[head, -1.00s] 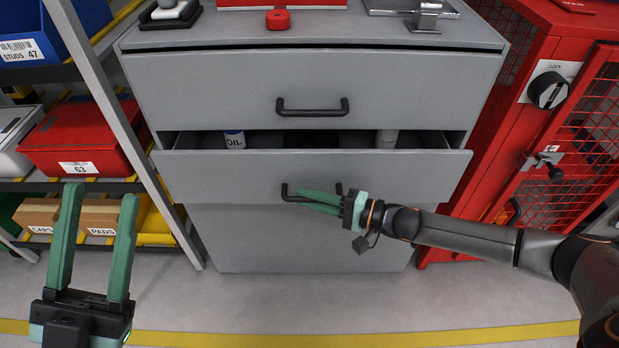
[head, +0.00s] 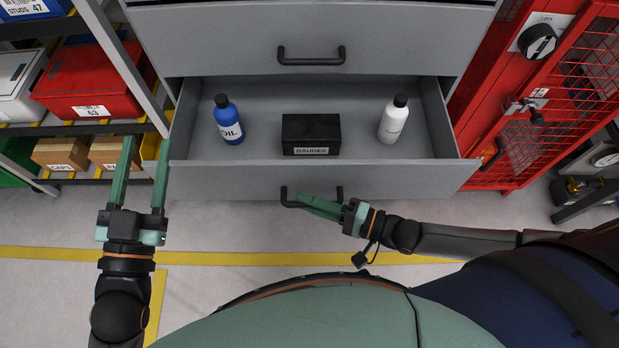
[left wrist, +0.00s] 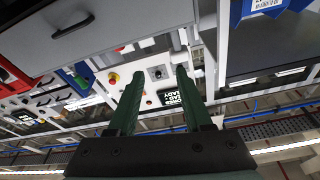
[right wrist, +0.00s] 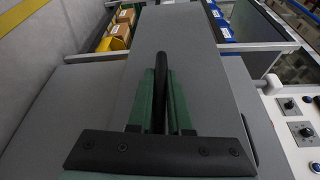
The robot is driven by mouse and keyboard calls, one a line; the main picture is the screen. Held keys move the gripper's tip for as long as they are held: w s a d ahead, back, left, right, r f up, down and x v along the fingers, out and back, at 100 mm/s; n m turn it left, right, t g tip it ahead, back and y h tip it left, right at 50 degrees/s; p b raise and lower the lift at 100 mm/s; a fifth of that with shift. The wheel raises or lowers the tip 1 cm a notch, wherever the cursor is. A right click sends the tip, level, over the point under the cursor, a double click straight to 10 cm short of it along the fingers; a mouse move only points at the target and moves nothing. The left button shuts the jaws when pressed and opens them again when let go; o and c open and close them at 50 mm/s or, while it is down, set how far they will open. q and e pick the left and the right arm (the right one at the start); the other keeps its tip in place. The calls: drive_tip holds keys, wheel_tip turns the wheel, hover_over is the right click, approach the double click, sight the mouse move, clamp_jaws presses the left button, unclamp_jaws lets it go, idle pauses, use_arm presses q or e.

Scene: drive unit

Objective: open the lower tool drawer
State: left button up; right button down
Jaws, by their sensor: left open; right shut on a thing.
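The lower tool drawer (head: 400,180) of the grey cabinet stands well open in the head view. Inside are a blue oil bottle (head: 228,120), a black box labelled GAUGES (head: 311,135) and a white bottle (head: 393,119). My right gripper (head: 305,203) is shut on the black drawer handle (head: 285,194) at the drawer's front; the handle (right wrist: 161,75) also shows between the fingers in the right wrist view. My left gripper (head: 144,158) is open and empty, left of the drawer. Its fingers (left wrist: 155,95) are spread in the left wrist view.
The closed upper drawer (head: 230,45) with its own handle (head: 311,56) is above. A shelf with a red bin (head: 92,80) and cardboard boxes (head: 60,153) stands at the left. A red mesh locker (head: 490,120) stands at the right. Floor in front is clear.

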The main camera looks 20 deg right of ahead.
use_arm(q)
wheel_tip(320, 180, down, 7)
drive_tip(key=n+g+y, duration=0.1)
drive_tip(key=g+y, duration=0.1)
drive_tip(key=shift+a+n+g+p, duration=0.2)
drive_tip(key=shift+n+g+p, duration=0.1)
drive_tip(key=shift+p, duration=0.15)
use_arm(e)
drive_tip(key=s, duration=0.3)
drive_tip(key=shift+a, duration=0.4)
use_arm(q)
drive_tip(key=shift+w, duration=0.1)
use_arm(e)
drive_tip(key=c, duration=0.8)
unclamp_jaws()
drive_tip(key=shift+c, duration=0.2)
drive_tip(key=shift+r, duration=0.15)
